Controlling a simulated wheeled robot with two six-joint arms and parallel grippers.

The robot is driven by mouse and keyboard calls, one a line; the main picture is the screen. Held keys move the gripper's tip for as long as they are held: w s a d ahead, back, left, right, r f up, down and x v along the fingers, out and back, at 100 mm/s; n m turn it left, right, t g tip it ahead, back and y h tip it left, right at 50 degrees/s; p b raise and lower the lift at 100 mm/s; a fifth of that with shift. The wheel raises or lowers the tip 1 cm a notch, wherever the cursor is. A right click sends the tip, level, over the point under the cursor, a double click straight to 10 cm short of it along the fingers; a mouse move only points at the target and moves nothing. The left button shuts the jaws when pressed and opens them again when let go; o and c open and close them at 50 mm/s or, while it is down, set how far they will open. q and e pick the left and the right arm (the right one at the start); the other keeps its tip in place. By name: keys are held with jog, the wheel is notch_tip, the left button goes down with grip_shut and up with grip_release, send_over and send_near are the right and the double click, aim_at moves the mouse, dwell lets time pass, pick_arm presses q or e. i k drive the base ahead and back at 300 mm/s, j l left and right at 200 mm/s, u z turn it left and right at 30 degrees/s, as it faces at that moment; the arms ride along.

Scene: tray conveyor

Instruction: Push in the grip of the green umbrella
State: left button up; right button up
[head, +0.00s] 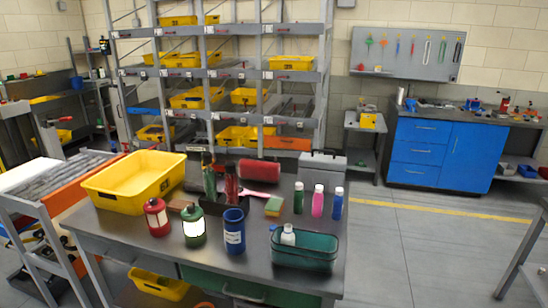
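The green umbrella (210,182) appears to stand upright toward the back middle of the table (200,262). A dark part at its top looks like its grip (206,158); how far the grip sticks out is too small to tell. A similar red umbrella (231,186) stands just right of it. Both rise from a low dark holder (213,207), and their lower ends are partly hidden. Neither of my grippers is in the head view, and nothing is touching the umbrella.
Left is a yellow bin (119,203). In front stand red (157,228) and green (194,240) lanterns and a blue canister (234,244). A red cylinder (258,172) lies behind. Right are a sponge (273,208), several bottles (317,208) and a teal basket (303,263).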

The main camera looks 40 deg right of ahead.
aim_at(207, 159)
jog(key=i+z, duration=0.2)
jog(key=z, duration=0.25)
jog(key=i+j+z, duration=0.15)
jog(key=z, duration=0.25)
jog(key=i+j+z, duration=0.15)
jog(key=z, duration=0.3)
jog(key=i+j+z, duration=0.1)
jog(key=z, duration=0.35)
jog(key=j, duration=0.1)
